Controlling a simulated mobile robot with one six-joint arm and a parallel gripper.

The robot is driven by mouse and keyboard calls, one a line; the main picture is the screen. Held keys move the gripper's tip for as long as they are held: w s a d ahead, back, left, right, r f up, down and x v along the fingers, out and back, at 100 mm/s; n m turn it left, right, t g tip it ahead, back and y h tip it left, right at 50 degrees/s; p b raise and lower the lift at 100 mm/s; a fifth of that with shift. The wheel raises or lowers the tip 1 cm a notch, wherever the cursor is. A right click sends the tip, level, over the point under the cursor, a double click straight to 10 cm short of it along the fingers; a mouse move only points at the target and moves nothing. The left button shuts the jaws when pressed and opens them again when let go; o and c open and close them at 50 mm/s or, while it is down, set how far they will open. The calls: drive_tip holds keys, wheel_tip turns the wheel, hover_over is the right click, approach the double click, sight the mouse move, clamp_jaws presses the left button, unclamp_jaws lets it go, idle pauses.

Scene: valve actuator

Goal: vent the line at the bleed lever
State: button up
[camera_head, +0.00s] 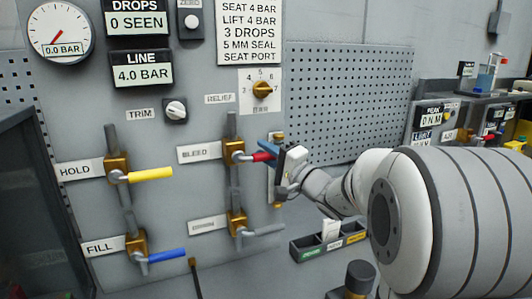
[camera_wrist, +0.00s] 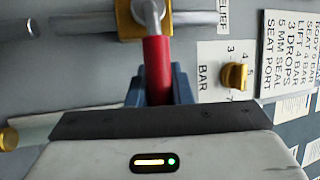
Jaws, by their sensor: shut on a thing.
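The bleed lever (camera_head: 262,157) has a red grip on a brass valve (camera_head: 232,151) beside the label BLEED (camera_head: 198,152). The lever points right, roughly level, in the head view. My gripper (camera_head: 271,156) is shut on the red grip, its blue fingers around it. In the wrist view the red grip (camera_wrist: 157,66) runs up from between the blue fingers to the valve body at the top. The round gauge (camera_head: 60,45) reads 0.0 BAR. The LINE display (camera_head: 142,72) reads 4.0 BAR, and the DROPS display (camera_head: 138,24) reads 0 SEEN.
The yellow HOLD lever (camera_head: 150,175) and blue FILL lever (camera_head: 166,255) are at the left. A grey lever (camera_head: 262,231) sits below the bleed valve. The yellow RELIEF knob (camera_head: 262,89) is just above my gripper. A small divided tray (camera_head: 330,242) stands below.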

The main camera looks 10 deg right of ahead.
drive_tip(key=shift+n+b, duration=0.4)
drive_tip(key=shift+b, duration=0.3)
clamp_jaws()
wheel_tip(320, 180, up, 6)
drive_tip(key=n+g+h+b, duration=0.3)
drive_tip(key=n+g+b, duration=0.2)
drive_tip(key=n+b, duration=0.55)
hover_over(239, 156)
drive_tip(key=d, duration=0.2)
drive_tip(key=shift+w+d+r+n, duration=0.1)
drive_tip(key=shift+w+n, duration=0.15)
drive_tip(key=shift+n, duration=0.2)
drive_tip(key=shift+s+a+r+n+h, duration=0.15)
drive_tip(key=shift+a+n+h, duration=0.65)
drive_tip(key=shift+n, duration=0.1)
drive_tip(key=shift+a+n+h, duration=0.2)
drive_tip(key=shift+n+h, duration=0.1)
drive_tip(key=o, duration=0.8)
unclamp_jaws()
